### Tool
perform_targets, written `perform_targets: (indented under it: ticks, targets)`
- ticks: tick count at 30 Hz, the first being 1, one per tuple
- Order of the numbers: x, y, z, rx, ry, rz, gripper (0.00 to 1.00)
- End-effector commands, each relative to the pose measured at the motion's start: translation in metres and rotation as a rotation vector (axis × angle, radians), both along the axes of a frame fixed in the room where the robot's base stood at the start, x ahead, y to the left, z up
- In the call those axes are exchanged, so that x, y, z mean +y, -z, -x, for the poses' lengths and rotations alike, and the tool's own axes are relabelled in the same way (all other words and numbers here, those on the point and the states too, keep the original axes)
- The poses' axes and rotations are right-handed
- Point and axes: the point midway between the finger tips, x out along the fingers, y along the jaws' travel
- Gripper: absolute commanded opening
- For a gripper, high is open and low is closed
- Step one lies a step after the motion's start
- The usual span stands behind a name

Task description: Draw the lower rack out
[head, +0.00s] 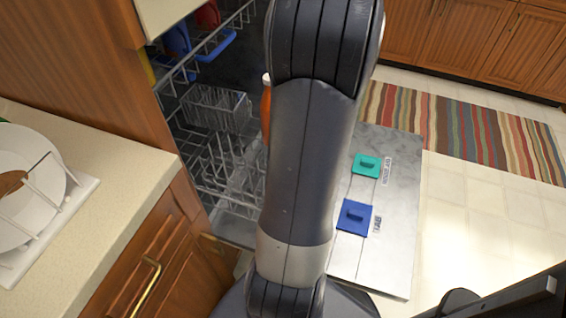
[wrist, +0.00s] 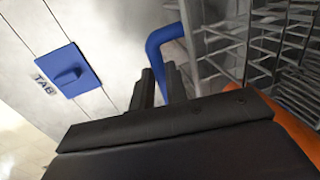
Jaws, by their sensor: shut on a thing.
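The lower rack (head: 212,172) is a pale wire rack inside the open dishwasher, left of my arm in the head view. Its wires (wrist: 270,45) also show at the upper right of the wrist view. A bent blue handle (wrist: 165,36) stands at the rack's front edge. My gripper (wrist: 160,88) is at this handle, its dark fingers shut on it. In the head view my arm hides the gripper, the handle and part of the rack.
The dishwasher door (head: 395,215) lies open, with a blue tab cover (head: 354,217) and a teal one (head: 367,164). An upper rack (head: 205,50) holds blue and red items. An orange object (head: 266,108) is by the rack. A counter with plates (head: 25,190) is left; a striped rug (head: 470,130) lies beyond.

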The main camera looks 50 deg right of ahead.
Motion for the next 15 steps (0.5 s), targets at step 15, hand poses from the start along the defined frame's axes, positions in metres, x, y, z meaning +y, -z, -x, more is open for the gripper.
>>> perform_targets:
  ticks: [15]
  targets:
    - [-0.03,0.0,0.085,0.0,0.005,0.001,0.0]
